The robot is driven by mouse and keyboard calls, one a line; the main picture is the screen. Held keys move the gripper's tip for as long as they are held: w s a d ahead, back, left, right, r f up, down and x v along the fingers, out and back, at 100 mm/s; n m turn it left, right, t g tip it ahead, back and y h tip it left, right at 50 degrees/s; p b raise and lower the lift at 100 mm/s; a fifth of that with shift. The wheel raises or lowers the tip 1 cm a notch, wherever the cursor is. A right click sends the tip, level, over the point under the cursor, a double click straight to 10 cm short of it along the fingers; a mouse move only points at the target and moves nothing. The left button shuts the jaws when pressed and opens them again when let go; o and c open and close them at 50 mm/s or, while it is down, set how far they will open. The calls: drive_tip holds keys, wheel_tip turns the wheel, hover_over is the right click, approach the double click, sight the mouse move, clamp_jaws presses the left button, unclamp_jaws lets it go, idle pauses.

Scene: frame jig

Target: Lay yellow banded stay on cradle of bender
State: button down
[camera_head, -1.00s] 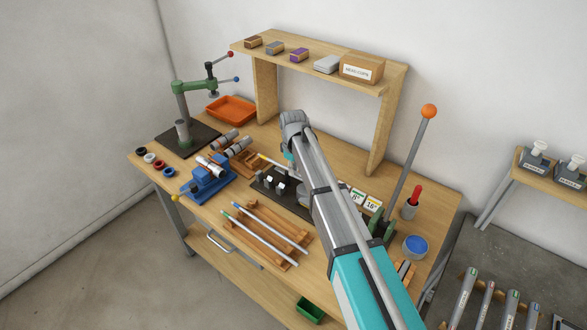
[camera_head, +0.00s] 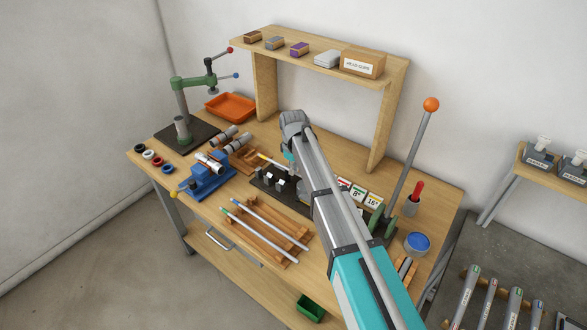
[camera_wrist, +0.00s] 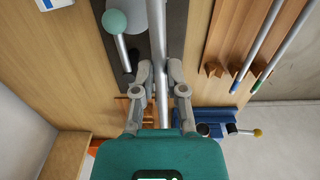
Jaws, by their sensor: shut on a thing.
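My gripper (camera_wrist: 160,68) is shut on a silver tube, the yellow banded stay (camera_wrist: 159,35), in the wrist view. In the head view its yellow-marked end (camera_head: 264,156) sticks out left of my arm, which hides the gripper and most of the tube. The plate also shows behind the tube in the wrist view (camera_wrist: 178,22). I cannot tell whether the tube touches the bender or is above it.
Two banded tubes lie on a wooden rack (camera_head: 292,246) in front. A blue vise (camera_head: 208,183) stands left. A tall lever with an orange ball (camera_head: 431,105) rises right. A shelf (camera_head: 395,75) stands behind.

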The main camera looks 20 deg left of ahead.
drive_tip(key=shift+f+b, duration=3.85)
drive_tip(key=shift+f, duration=0.25)
drive_tip(key=shift+s+d, duration=0.1)
drive_tip(key=shift+s, duration=0.05)
drive_tip(key=shift+s+d+b, duration=0.2)
drive_tip(key=shift+s+b, duration=0.1)
drive_tip(key=c, duration=0.7)
unclamp_jaws()
drive_tip(key=shift+a+f, duration=0.1)
drive_tip(key=shift+f, duration=0.05)
drive_tip(key=shift+c, duration=0.2)
drive_tip(key=shift+o, duration=0.7)
drive_tip(key=shift+w+f, duration=0.2)
drive_tip(key=shift+w, duration=0.2)
drive_tip(key=shift+r, duration=0.1)
drive_tip(key=shift+a+r+p, duration=0.15)
drive_tip(key=shift+r+p, duration=0.1)
drive_tip(key=shift+p, duration=0.05)
